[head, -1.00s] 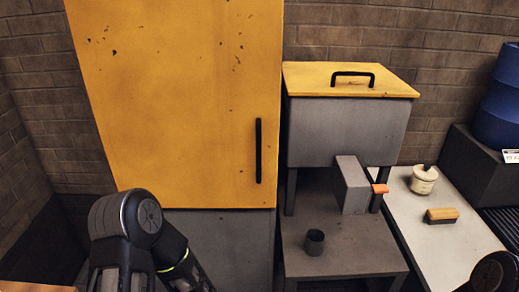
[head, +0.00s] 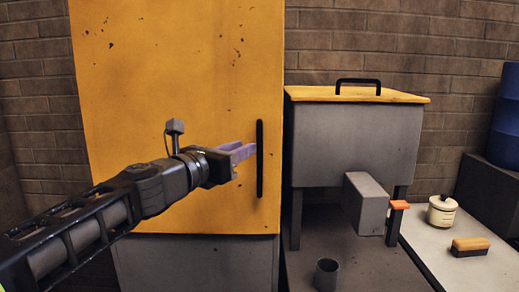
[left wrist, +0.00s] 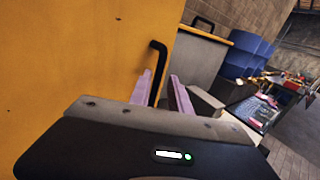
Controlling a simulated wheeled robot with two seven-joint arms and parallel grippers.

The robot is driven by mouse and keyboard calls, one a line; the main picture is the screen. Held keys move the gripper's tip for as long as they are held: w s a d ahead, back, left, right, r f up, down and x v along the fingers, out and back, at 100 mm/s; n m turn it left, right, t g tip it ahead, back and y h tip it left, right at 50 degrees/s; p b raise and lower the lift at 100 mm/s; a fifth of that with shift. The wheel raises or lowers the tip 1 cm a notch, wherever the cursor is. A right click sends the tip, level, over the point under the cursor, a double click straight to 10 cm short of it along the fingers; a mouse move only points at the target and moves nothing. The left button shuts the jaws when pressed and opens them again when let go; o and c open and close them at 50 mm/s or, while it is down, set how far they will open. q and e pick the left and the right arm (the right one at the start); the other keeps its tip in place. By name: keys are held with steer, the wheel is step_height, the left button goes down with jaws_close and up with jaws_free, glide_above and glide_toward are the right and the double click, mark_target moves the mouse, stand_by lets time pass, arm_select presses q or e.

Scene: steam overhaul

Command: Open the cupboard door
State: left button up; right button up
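The yellow cupboard door (head: 180,100) is closed, with a black vertical bar handle (head: 260,160) near its right edge. My left gripper (head: 247,151) has its purple fingertips just left of the handle at about its mid-height. In the left wrist view the two fingers (left wrist: 161,77) stand apart, and the handle (left wrist: 155,68) shows in the gap between them. The gripper is open. I cannot tell whether the fingertips reach past the bar or touch it. My right gripper is not in view.
Right of the cupboard stands a grey box with a yellow lid (head: 358,94) on legs. A dark cup (head: 327,274) is below it. A cream pot (head: 442,211) and a brush (head: 469,247) lie on a pale worktop. A blue drum (head: 505,120) stands at far right.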

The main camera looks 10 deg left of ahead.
mark_target(258, 143)
arm_select(q)
steer(key=shift+w, duration=0.1)
steer(key=p+x, duration=0.1)
steer(key=x, duration=0.6)
steer(key=shift+w+d+f, duration=0.1)
steer(key=shift+w+d, duration=0.05)
steer(key=shift+w, duration=0.2)
steer(key=shift+c, duration=0.5)
jaws_close()
stand_by(0.7)
